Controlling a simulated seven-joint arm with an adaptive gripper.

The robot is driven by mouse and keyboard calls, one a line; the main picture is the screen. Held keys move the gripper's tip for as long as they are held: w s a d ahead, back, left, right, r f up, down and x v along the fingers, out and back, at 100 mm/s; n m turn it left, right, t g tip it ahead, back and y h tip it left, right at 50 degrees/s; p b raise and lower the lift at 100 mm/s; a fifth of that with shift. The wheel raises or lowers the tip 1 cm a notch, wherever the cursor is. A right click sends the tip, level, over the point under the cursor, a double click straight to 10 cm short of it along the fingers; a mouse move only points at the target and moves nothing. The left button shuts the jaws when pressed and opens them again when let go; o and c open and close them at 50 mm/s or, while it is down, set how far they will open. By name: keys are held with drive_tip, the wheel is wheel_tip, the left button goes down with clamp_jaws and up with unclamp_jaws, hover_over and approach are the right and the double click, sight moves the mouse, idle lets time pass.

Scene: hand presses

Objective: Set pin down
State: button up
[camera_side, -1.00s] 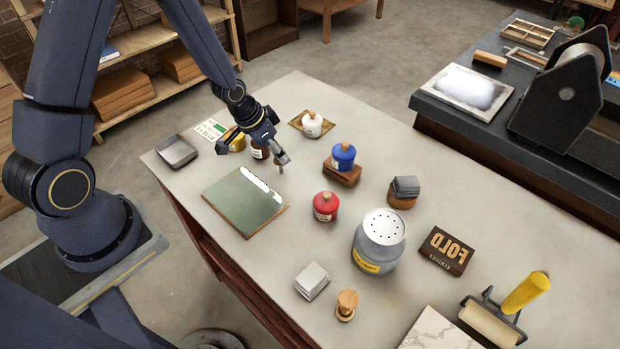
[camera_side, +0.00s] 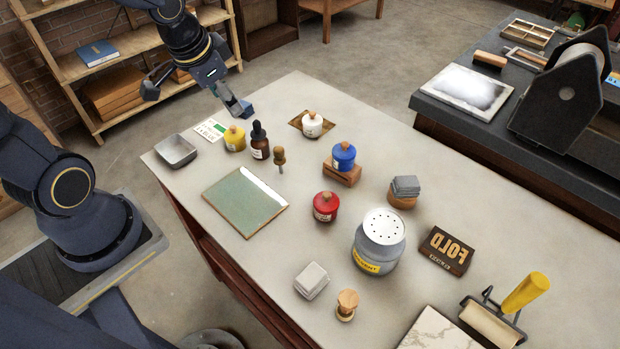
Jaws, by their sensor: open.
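The pin (camera_side: 280,157), with a rounded wooden handle and a thin metal shank pointing down, is on the worktable (camera_side: 330,270) just right of a dark dropper bottle. It looks roughly upright; whether anything supports its tip is too small to tell. My gripper (camera_side: 196,98) is open and empty, with its fingers spread wide. It is up and to the left of the pin, well apart from it, near the table's far left edge.
A green plate (camera_side: 243,203) lies in front of the pin. Around it are a yellow jar (camera_side: 235,139), the dropper bottle (camera_side: 260,142), a white jar (camera_side: 312,125), a blue jar (camera_side: 343,157) and a red jar (camera_side: 326,207). A metal tray (camera_side: 176,152) sits at the left corner.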

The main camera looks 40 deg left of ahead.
drive_tip(key=s+d+r+n+t+h, duration=0.1)
drive_tip(key=s+d+r, duration=0.2)
drive_tip(key=s+r, duration=0.5)
drive_tip(key=shift+s+d+r+n+h, duration=0.2)
drive_tip(key=shift+s+d+n+h, duration=0.15)
drive_tip(key=shift+s, duration=0.6)
